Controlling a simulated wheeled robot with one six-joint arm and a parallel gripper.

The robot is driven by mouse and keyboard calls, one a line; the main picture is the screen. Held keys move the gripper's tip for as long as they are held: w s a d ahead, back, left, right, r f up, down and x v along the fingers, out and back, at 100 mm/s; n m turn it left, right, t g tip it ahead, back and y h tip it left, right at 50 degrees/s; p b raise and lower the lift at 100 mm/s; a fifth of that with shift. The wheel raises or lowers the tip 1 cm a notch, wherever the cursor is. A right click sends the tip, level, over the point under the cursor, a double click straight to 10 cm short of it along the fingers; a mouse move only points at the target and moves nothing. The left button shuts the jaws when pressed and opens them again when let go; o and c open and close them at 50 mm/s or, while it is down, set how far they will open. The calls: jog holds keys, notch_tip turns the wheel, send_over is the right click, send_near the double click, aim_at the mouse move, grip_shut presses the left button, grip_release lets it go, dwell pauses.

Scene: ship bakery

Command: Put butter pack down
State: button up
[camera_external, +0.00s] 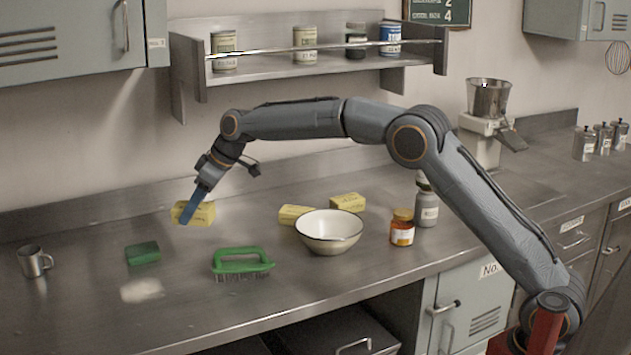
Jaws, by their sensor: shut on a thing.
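A yellow butter pack (207,214) is at the end of my arm, over the left part of the steel counter. My gripper (188,214) is shut on it, with one blue finger across its near side. The other finger is hidden. I cannot tell whether the pack touches the counter or hangs slightly above it. Two similar yellow packs lie on the counter: one (293,214) left of the white bowl and partly behind it, the other (347,202) behind the bowl.
Near my gripper are a green sponge (143,253), a green brush (243,264), a metal mug (33,261) and a white powder patch (141,290). The white bowl (329,232), an amber jar (402,228) and a grey bottle (427,208) stand to the right. A shelf (280,75) hangs above.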

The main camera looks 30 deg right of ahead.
jog(key=w+d+f+m+t+h, duration=0.15)
jog(key=w+d+m, duration=0.3)
jog(key=d, duration=0.75)
jog(key=w+d+f+m+h, duration=0.1)
jog(key=w+d+m+h, duration=0.3)
jog(key=d, duration=0.8)
jog(key=w+d+f+m+t, duration=0.1)
jog(key=w+d+m, duration=0.1)
jog(key=w+d, duration=0.65)
jog(key=s+d+m+g+h, duration=0.1)
jog(key=d+m+h, duration=0.15)
jog(key=d, duration=0.95)
jog(key=s+d+f+m+h+b, duration=0.1)
jog(key=d+m, duration=0.3)
jog(key=d, duration=0.9)
jog(key=s+d+m+g+h, duration=0.1)
jog(key=s+d+m, duration=0.15)
jog(key=d, duration=0.95)
jog(key=shift+m, duration=0.25)
jog(key=shift+w+f+p, duration=0.2)
jog(key=shift+f+p, duration=0.2)
jog(key=shift+f, duration=2.05)
jog(key=shift+w+f+p, duration=0.2)
jog(key=shift+f+p, duration=0.2)
jog(key=shift+f, duration=2.05)
jog(key=shift+f, duration=0.1)
jog(key=o, duration=1.2)
jog(key=shift+o, duration=0.2)
